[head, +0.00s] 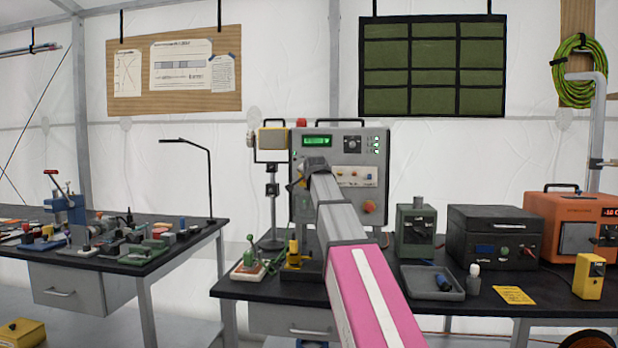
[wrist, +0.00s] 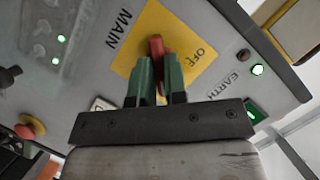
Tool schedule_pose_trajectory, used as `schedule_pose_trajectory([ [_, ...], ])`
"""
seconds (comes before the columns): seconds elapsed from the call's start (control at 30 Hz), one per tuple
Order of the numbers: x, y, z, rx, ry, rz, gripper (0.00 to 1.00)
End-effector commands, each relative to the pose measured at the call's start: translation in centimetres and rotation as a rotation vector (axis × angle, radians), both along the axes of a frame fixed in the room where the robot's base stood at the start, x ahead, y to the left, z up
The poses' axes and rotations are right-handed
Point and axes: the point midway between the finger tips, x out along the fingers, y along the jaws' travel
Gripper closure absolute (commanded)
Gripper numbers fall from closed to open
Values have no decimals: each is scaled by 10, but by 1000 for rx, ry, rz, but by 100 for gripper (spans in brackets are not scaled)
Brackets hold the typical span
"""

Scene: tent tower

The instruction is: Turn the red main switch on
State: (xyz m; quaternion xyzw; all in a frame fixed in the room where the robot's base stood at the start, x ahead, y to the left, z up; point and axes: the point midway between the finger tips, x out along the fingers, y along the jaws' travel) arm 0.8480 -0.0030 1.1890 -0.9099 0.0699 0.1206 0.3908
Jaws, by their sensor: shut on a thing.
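The red main switch (wrist: 156,46) shows in the wrist view on a yellow plate (wrist: 195,28) lettered MAIN and OFF. My gripper (wrist: 158,64) has its two green fingers closed on either side of the red handle. The handle stands between the fingertips, and its lower part is hidden by them. In the head view the grey control panel (head: 375,150) stands on the right table. My arm reaches to its left part and hides the main switch there.
The panel has lit green lamps (wrist: 257,70) and a red push button (head: 369,206). Below it the black table (head: 385,315) holds a green box (head: 416,232), a black case (head: 490,236), an orange unit (head: 568,215) and a grey tray (head: 420,272). A lamp (head: 211,175) stands to the left.

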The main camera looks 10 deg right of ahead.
Motion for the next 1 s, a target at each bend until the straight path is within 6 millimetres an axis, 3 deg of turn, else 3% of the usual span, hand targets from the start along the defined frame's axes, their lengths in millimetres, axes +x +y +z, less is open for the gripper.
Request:
schedule_pose_trajectory([
  [0.57,6,0,0,36,-9,0,100],
  [0.6,7,0,0,36,-9,0,84],
  [0.67,7,0,0,36,-8,-1,64],
  [1.0,3,0,0,33,-10,-1,62],
])
